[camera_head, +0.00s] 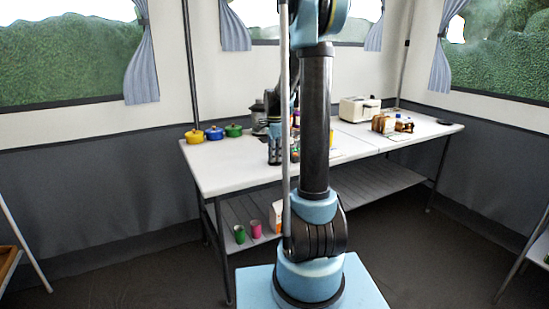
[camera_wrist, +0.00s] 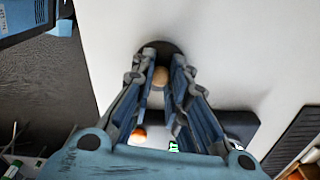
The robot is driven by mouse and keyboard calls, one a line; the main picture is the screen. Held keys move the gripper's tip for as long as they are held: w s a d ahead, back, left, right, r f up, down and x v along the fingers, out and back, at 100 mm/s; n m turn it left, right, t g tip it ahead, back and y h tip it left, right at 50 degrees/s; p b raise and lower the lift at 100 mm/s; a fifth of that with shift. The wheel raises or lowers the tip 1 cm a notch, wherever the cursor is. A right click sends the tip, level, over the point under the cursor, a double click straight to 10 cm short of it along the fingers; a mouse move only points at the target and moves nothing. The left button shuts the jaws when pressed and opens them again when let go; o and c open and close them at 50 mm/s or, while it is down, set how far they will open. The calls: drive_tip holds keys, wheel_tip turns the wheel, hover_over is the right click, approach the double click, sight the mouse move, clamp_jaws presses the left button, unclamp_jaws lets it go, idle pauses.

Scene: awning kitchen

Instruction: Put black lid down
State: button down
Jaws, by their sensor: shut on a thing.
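The black lid (camera_wrist: 160,46) shows in the wrist view as a dark round disc with a tan knob (camera_wrist: 160,76). My gripper (camera_wrist: 160,72) has its two fingers on either side of the knob and is shut on the lid. The fingers cover much of the lid. The white tabletop (camera_wrist: 230,50) is below it; I cannot tell whether the lid touches it. In the head view my gripper (camera_head: 275,158) points down over the table's left half, partly behind my arm. I cannot make out the lid there.
On the table (camera_head: 225,175), yellow (camera_head: 194,136), blue (camera_head: 214,133) and green (camera_head: 234,130) pots stand at the back left. A grey pot (camera_head: 259,115) stands behind my gripper. A toaster (camera_head: 359,109) and bread (camera_head: 383,123) are to the right. The table's front left is clear.

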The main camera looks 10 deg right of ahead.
drive_tip(key=shift+f, duration=0.15)
drive_tip(key=c, duration=1.5)
unclamp_jaws()
drive_tip(key=shift+c, duration=0.2)
wheel_tip(320, 180, up, 12)
drive_tip(key=s+n, duration=0.4)
drive_tip(key=s, duration=0.6)
drive_tip(key=s+f+n+t, duration=0.1)
drive_tip(key=s+f+n, duration=0.5)
drive_tip(key=s, duration=0.6)
drive_tip(key=s+f+n+t, duration=0.1)
drive_tip(key=s+f+n, duration=0.5)
drive_tip(key=s, duration=0.6)
wheel_tip(320, 180, down, 2)
drive_tip(key=shift+s+d+f+n, duration=0.2)
drive_tip(key=shift+s+f+n, duration=0.05)
drive_tip(key=shift+s+n, duration=0.15)
